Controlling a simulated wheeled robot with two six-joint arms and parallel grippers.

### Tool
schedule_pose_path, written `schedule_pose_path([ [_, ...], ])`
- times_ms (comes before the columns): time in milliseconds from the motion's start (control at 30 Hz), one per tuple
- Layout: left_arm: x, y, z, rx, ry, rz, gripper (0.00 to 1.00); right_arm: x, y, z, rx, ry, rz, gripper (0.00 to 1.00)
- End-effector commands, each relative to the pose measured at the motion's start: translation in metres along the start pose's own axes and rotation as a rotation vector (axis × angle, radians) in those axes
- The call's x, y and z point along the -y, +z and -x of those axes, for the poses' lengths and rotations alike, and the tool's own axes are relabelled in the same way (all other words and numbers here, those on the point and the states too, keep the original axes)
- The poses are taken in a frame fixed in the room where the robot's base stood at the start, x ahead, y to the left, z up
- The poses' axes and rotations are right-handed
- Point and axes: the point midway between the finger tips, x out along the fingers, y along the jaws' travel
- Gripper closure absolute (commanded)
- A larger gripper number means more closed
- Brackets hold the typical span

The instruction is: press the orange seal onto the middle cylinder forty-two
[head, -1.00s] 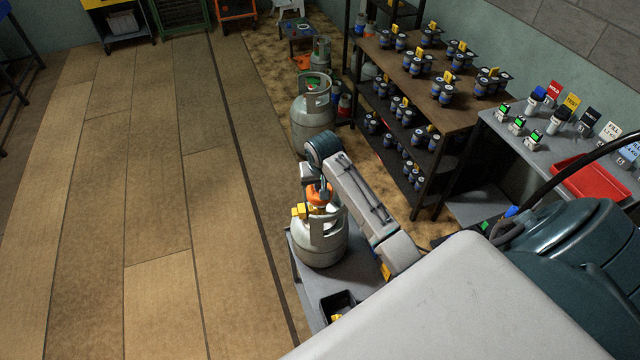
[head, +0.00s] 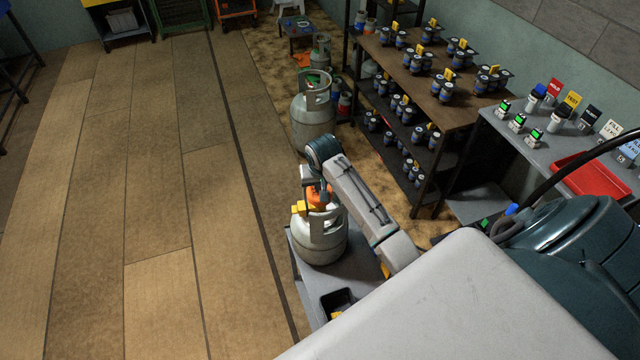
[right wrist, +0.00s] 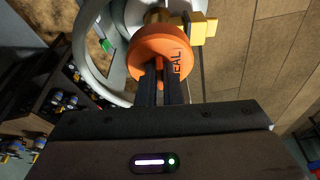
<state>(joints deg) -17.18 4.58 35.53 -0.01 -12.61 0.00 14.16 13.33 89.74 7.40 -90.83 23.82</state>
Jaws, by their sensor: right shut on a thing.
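The orange seal (right wrist: 160,55) is a round cap with "SEAL" lettering, held between the fingers of my right gripper (right wrist: 165,85). In the head view the seal (head: 319,197) is at the top of a grey gas cylinder (head: 322,245) on a small grey stand. A yellow valve (head: 299,208) sticks out to the left beside the seal. In the right wrist view the seal is over the brass valve neck (right wrist: 158,16), inside the cylinder's collar (right wrist: 117,70). I cannot tell whether the seal is fully seated. My left gripper is not in view.
The grey stand (head: 305,285) carries a small black bin (head: 338,301) in front of the cylinder. Another large grey cylinder (head: 312,120) stands behind. A brown shelf (head: 400,62) with several small blue canisters and a bench with a red tray (head: 592,180) are to the right. The wooden floor at left is clear.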

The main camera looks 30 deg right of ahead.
Motion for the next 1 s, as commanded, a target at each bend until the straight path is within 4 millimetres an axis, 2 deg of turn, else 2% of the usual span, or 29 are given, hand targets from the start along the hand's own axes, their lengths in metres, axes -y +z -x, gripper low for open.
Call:
schedule_pose_path([
  [567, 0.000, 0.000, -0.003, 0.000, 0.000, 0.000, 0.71, 0.000, 0.004, -0.015, 0.001, 0.000, 0.000, 1.00],
  [600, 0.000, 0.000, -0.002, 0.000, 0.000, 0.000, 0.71, 0.000, 0.004, -0.014, 0.000, 0.000, 0.000, 0.88],
  [700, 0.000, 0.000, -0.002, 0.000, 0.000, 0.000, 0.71, 0.000, 0.004, -0.014, 0.000, 0.000, 0.000, 0.69],
  [1000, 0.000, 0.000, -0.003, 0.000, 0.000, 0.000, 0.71, 0.000, 0.004, -0.013, 0.000, 0.000, 0.000, 0.69],
])
